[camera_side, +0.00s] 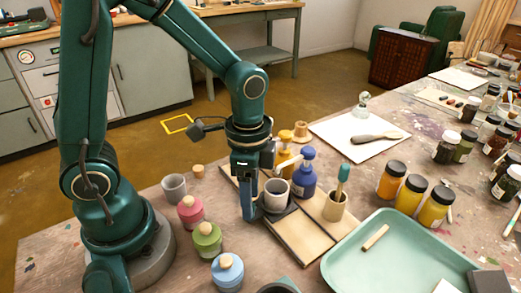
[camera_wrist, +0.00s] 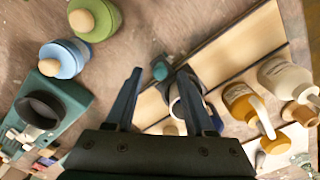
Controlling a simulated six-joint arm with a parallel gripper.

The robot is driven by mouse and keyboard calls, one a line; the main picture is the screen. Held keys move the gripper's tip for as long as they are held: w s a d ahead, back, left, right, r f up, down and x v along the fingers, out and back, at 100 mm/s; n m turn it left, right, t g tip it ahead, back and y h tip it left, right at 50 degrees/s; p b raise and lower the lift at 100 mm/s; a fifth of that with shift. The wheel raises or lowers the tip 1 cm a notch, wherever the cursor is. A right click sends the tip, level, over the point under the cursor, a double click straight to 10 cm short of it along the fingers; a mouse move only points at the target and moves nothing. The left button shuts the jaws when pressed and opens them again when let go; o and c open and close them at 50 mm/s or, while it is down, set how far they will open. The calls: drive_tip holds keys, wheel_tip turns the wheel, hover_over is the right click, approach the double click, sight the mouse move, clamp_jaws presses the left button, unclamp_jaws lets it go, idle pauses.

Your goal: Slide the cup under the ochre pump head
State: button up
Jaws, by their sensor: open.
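A grey cup (camera_side: 276,194) stands upright on a dark base at the board. In the wrist view the cup (camera_wrist: 174,106) is partly hidden by my right-hand finger. My gripper (camera_side: 258,207) is open and low, close beside the cup; in the wrist view its fingers (camera_wrist: 160,82) are spread. I cannot tell whether finger and cup touch. The ochre pump bottle (camera_wrist: 238,103) stands right of the cup in the wrist view. A blue pump bottle (camera_side: 304,182) stands just behind the cup.
A white pump bottle (camera_wrist: 285,77) stands beyond the ochre one. A beige pot (camera_side: 335,207) with a teal-handled tool is right of the cup. Pink (camera_side: 190,211), green (camera_side: 207,240) and blue (camera_side: 228,272) pots line the left. A mint tray (camera_side: 345,270) is at front right.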

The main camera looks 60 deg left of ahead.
drive_tip(key=shift+f, duration=0.5)
clamp_jaws()
drive_tip(key=shift+r, duration=0.1)
idle(1.0)
